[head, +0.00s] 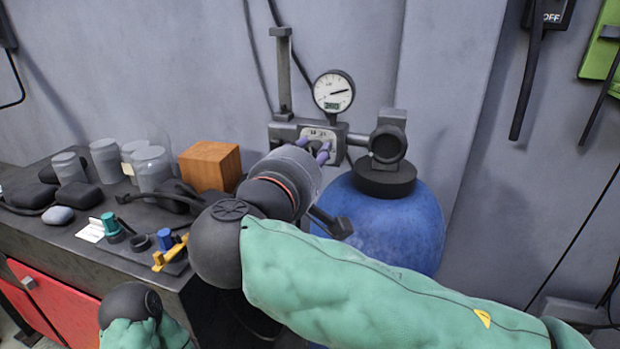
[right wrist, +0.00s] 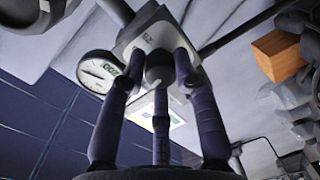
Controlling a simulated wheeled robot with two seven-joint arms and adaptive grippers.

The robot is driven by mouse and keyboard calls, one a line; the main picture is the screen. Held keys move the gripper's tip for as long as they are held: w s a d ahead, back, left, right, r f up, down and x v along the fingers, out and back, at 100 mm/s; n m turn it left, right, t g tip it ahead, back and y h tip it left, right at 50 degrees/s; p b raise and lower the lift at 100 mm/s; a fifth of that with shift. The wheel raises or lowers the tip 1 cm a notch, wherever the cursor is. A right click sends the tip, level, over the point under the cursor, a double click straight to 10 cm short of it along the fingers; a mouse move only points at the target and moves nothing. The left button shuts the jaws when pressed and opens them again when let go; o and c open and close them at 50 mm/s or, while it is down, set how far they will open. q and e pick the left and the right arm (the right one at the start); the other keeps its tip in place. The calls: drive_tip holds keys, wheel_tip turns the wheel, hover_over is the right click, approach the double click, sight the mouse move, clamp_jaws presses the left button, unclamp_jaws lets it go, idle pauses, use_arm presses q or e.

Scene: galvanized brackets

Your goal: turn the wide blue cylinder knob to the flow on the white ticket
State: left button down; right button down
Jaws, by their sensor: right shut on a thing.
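The wide blue cylinder (head: 395,222) stands against the wall, partly hidden behind my right arm. A grey regulator block with a pale dial plate (head: 319,133) sits above and left of it. A round gauge (head: 334,91) with a needle and a small digital readout tops the block. My right gripper (head: 314,149) has its purple fingers at the front of the block. In the right wrist view, the fingers (right wrist: 156,75) are shut around a dark round knob (right wrist: 159,70). A pale ticket (right wrist: 153,112) shows behind the fingers, its writing unreadable. My left gripper is out of view.
A dark bench (head: 60,241) at left carries a wooden block (head: 210,166), several glass jars (head: 150,167), a teal-topped fitting (head: 111,226) and a yellow fitting (head: 168,254). A black switch box (head: 548,15) hangs upper right. Wall right of the cylinder is mostly clear.

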drive_tip(key=shift+f+m+b, duration=0.15)
drive_tip(key=shift+m+b, duration=2.85)
drive_tip(key=shift+b, duration=0.65)
drive_tip(key=c, duration=0.9)
unclamp_jaws()
drive_tip(key=shift+d, duration=0.1)
drive_tip(key=shift+c, duration=0.2)
drive_tip(key=shift+s, duration=0.1)
drive_tip(key=f+v, duration=0.1)
drive_tip(key=v, duration=1)
drive_tip(key=shift+s+r, duration=0.5)
